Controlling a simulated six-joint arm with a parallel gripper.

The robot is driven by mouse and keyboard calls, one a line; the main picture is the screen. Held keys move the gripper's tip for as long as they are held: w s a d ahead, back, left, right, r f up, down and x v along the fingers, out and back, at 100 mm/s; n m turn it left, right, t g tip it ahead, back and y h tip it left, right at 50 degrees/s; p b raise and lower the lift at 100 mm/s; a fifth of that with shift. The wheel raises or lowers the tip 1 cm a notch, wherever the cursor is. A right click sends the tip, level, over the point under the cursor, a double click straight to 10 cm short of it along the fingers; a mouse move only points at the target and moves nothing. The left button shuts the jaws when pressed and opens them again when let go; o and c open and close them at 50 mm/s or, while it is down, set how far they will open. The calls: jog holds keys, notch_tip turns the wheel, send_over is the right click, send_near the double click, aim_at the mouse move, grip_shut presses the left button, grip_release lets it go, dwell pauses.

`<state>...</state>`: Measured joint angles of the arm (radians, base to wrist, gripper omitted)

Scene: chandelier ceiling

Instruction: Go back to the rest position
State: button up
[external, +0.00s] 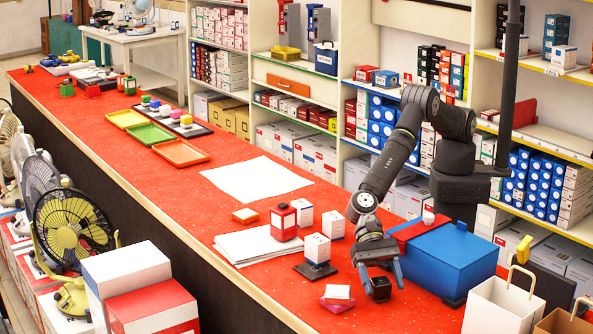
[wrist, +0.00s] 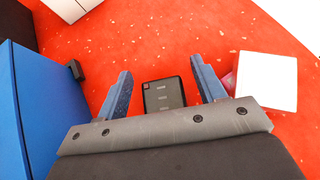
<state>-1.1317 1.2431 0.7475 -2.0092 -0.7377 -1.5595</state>
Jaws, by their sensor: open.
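My gripper (external: 382,282) hangs low over the red counter (external: 215,190), pointing down, at the near right beside the blue box. Its blue fingers are apart; they also show in the wrist view (wrist: 160,68). A small dark block (wrist: 163,96) shows between the fingers in the wrist view. It also shows in the external view (external: 380,291). I cannot tell whether a finger touches it. The arm reaches forward and down from its mount at the right.
The blue box (external: 450,258) stands close right of the gripper. A white-topped pink item (external: 337,293) lies close left. White boxes (external: 317,249), a red box (external: 283,222) and paper sheets (external: 255,246) lie farther left. Stocked shelves (external: 380,105) stand behind. The counter's middle has free room.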

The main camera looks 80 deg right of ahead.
jog(key=w+d+r, duration=0.8)
jog(key=d+r, duration=0.1)
jog(key=w+d+m+t, duration=0.2)
jog(key=w+d, duration=0.2)
jog(key=w, duration=0.2)
jog(key=w+d+r+m+t, duration=0.1)
jog(key=w+d+m, duration=0.1)
jog(key=w+d, duration=0.3)
jog(key=w+d+r+m+t, duration=0.1)
jog(key=w+d+m+t, duration=0.1)
jog(key=w+d, duration=0.3)
jog(key=shift+w+t+y, duration=0.3)
jog(key=shift+w+y, duration=0.1)
jog(key=shift+w, duration=1.65)
jog(key=w+d+f+m+t+h, duration=0.1)
jog(key=w+d, duration=0.3)
jog(key=d, duration=0.7)
jog(key=w+d+f+m+t+h, duration=0.1)
jog(key=w+d+f+m+t, duration=0.1)
jog(key=d, duration=0.9)
jog(key=w+d+f+m+t+h, duration=0.1)
jog(key=w+d+m, duration=0.4)
jog(key=d, duration=0.6)
jog(key=f+t, duration=0.1)
jog(key=t, duration=0.1)
jog(key=shift+w+d+f+t+h, duration=0.2)
jog(key=shift+w+t+h, duration=0.1)
jog(key=shift+w+t, duration=0.1)
jog(key=shift+a, duration=0.1)
